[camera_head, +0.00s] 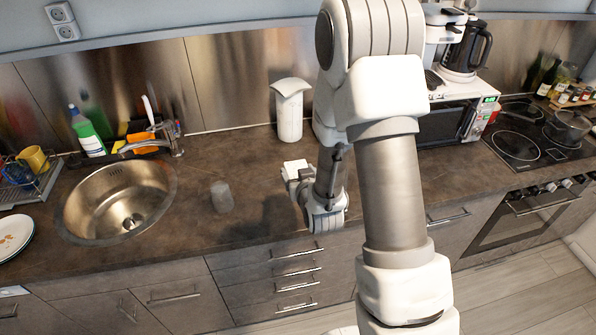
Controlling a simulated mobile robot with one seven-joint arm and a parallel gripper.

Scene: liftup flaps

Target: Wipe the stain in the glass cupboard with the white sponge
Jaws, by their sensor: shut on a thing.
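My gripper (295,179) is above the brown counter (243,160), left of my arm's thick links, and is shut on a small white block that looks like the white sponge (294,165). The finger tips are small in this view, and the sponge's underside is hidden. The glass cupboard and the stain are not in view.
A small grey cup (222,197) stands on the counter left of my gripper, near the round sink (110,208). A white canister (290,110) stands behind my gripper. A microwave (440,125) and a cooktop (530,140) are at right. The counter between sink and canister is mostly clear.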

